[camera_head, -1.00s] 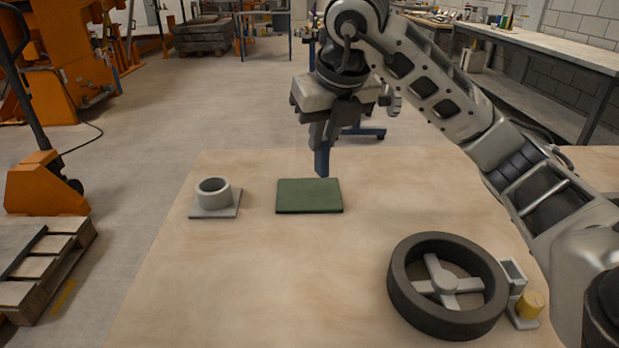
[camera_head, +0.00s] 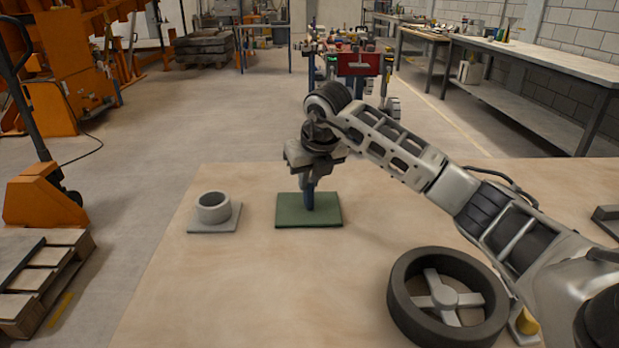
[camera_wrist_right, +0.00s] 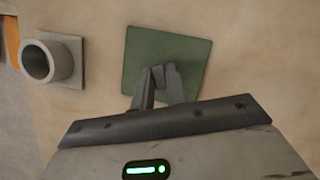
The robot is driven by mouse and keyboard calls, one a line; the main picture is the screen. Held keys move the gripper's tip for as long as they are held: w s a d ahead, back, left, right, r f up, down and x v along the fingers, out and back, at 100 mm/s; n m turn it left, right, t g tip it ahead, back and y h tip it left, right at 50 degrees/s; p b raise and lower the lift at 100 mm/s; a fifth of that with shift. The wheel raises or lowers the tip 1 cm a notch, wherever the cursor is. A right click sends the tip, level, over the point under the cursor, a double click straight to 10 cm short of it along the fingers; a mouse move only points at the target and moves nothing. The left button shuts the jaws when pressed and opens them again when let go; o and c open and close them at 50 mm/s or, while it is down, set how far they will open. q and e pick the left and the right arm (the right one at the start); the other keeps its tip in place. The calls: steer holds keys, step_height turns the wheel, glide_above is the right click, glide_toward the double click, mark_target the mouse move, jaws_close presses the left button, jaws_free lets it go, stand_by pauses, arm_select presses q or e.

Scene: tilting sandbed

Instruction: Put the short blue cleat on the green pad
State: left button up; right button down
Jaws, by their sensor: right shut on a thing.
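The green pad (camera_head: 290,216) lies flat on the sand-coloured bed, left of the middle; it also shows in the right wrist view (camera_wrist_right: 185,48). My right gripper (camera_head: 309,182) is over the pad, pointing down, shut on the short blue cleat (camera_head: 310,201). The cleat is upright, and its lower end appears at the pad's surface; I cannot tell whether it touches. In the right wrist view my right gripper (camera_wrist_right: 160,75) is in front of the pad and the cleat is hidden. My left gripper is not in view.
A grey ring on a square plate (camera_head: 214,210) stands left of the pad. A dark handwheel (camera_head: 447,298) lies at the front right, with a yellow-topped piece (camera_head: 527,321) beside it. A grey piece (camera_head: 606,218) is at the right edge. The bed between is clear.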

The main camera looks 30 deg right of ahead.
steer(key=shift+f, duration=0.15)
steer(key=c, duration=1.4)
jaws_free()
steer(key=v, duration=1.2)
steer(key=shift+r+p, duration=0.2)
steer(key=shift+p, duration=0.15)
